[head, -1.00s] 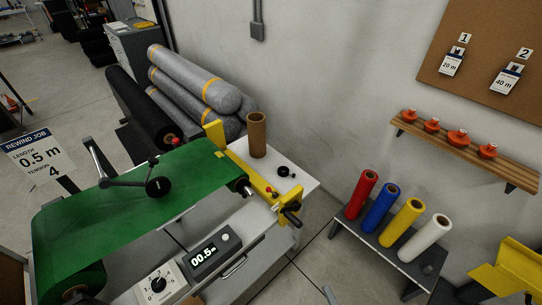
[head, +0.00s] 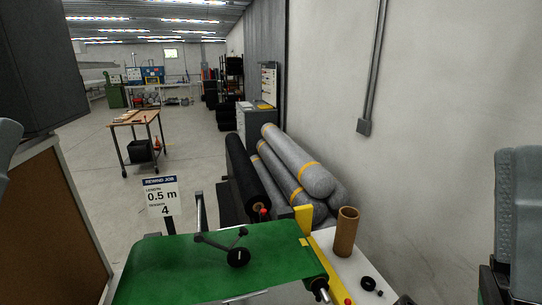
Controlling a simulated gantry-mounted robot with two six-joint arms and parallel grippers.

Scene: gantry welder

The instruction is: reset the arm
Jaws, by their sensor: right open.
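Only a grey sliver shows at the left edge, and no left gripper can be seen. The green sheet (head: 190,265) lies on the rewind machine with a black three-armed handle (head: 238,256) over it.
A brown cardboard core (head: 345,232) stands upright on the white bench top (head: 350,268) beside the yellow bar (head: 325,270). Grey rolls (head: 300,170) and a black roll (head: 250,175) lie behind. A job sign (head: 161,197) stands left. The wall is at right.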

